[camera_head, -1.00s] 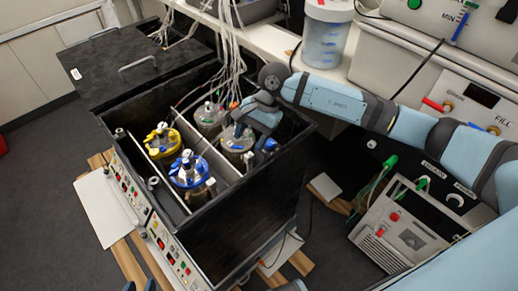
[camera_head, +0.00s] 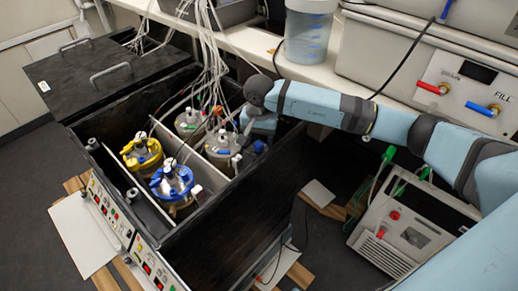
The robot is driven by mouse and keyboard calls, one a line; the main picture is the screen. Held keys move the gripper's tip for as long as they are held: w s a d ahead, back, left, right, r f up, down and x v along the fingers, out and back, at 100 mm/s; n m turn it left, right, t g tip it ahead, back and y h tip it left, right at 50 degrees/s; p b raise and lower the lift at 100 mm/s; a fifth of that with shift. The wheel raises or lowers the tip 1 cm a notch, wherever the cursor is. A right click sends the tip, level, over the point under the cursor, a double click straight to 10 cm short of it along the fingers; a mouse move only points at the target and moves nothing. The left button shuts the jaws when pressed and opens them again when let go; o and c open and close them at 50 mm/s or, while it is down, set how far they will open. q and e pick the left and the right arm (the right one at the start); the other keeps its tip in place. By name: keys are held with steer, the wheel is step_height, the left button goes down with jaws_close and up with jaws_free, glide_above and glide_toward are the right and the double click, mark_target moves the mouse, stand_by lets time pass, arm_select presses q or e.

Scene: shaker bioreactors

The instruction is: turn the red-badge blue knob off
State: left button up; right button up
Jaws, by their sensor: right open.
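The shaker box (camera_head: 240,200) is open and holds several glass bioreactor vessels with metal lids. One vessel has a blue ring (camera_head: 172,181), one a yellow ring (camera_head: 142,152). Two vessels with bare metal tops stand behind, a back one (camera_head: 189,122) and a right one (camera_head: 221,145). Small blue and red parts show on the tops, but I cannot tell which is the red-badge blue knob. My right gripper (camera_head: 257,139) is open, pointing down beside the right vessel. Its fingertips are partly hidden, and I cannot tell whether they touch anything. My left gripper is out of view.
Tubes (camera_head: 208,50) hang over the vessels. The black lid (camera_head: 95,75) lies at the back left. A red valve handle (camera_head: 432,88) and a blue valve handle (camera_head: 482,108) are on the right machine. A grey device (camera_head: 415,225) stands on the floor.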

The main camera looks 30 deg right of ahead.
steer(key=shift+f, duration=0.75)
steer(key=shift+f+b, duration=0.3)
steer(key=shift+f, duration=0.05)
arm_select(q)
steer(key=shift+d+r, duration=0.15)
arm_select(e)
steer(key=c, duration=0.9)
steer(key=shift+c, duration=0.2)
